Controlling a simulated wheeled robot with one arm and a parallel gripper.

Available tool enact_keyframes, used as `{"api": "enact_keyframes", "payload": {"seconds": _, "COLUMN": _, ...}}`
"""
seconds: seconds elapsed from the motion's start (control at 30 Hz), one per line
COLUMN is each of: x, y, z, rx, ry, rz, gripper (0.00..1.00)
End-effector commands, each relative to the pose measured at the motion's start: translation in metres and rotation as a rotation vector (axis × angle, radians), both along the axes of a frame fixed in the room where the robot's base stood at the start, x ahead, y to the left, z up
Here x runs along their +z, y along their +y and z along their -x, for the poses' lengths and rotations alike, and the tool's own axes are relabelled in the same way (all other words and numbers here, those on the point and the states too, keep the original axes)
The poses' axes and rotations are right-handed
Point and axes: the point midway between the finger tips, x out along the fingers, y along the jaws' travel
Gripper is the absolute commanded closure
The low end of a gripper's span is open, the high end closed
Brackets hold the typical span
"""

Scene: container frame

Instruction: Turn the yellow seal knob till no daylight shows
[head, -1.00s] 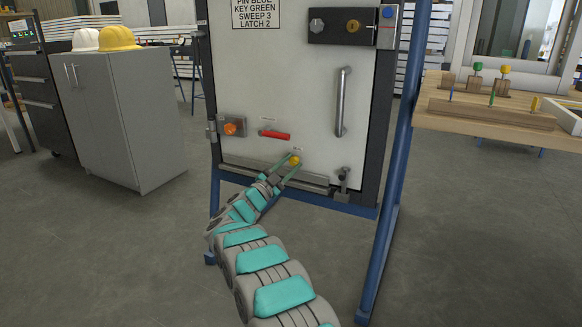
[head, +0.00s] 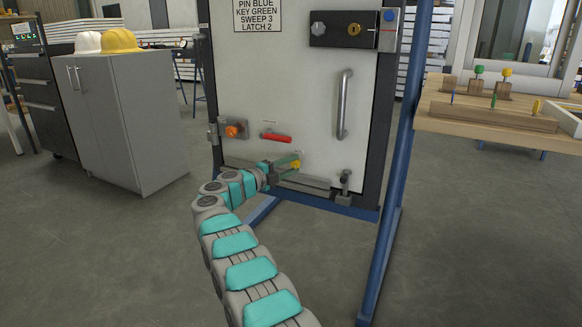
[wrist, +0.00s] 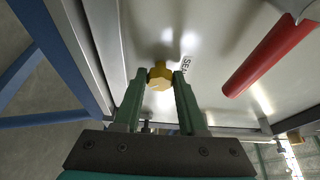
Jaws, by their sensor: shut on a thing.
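The yellow seal knob (head: 296,164) sits low on the pale door panel (head: 300,90). In the wrist view the knob (wrist: 160,76) is faceted, and the tips of both green fingers touch it from either side. My gripper (head: 288,162) is shut on the knob, and it also shows in the wrist view (wrist: 160,82). Lettering beside the knob is partly readable in the wrist view. The sweep rail (head: 305,183) runs along the door's bottom edge below the knob. I cannot tell whether daylight shows under it.
A red handle (head: 276,137) is just above left of the knob, and an orange knob (head: 232,131) is further left. A small latch (head: 345,180) is at the lower right. A blue frame post (head: 400,160) stands right. A wooden bench (head: 490,112) is beyond it.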

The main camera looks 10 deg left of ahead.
Motion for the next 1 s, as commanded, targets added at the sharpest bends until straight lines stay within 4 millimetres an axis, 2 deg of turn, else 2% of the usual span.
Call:
{"api": "enact_keyframes", "payload": {"seconds": 0.3, "x": 0.0002, "y": -0.0003, "z": 0.0, "rx": -0.001, "ry": -0.032, "rz": -0.091, "gripper": 1.0}}
{"api": "enact_keyframes", "payload": {"seconds": 0.77, "x": -0.0003, "y": -0.0007, "z": 0.0, "rx": -0.001, "ry": -0.036, "rz": -0.103, "gripper": 1.0}}
{"api": "enact_keyframes", "payload": {"seconds": 0.8, "x": -0.0003, "y": -0.0007, "z": 0.0, "rx": -0.002, "ry": -0.036, "rz": -0.103, "gripper": 0.59}}
{"api": "enact_keyframes", "payload": {"seconds": 1.0, "x": 0.0002, "y": -0.0006, "z": 0.0, "rx": -0.001, "ry": -0.037, "rz": -0.102, "gripper": 0.36}}
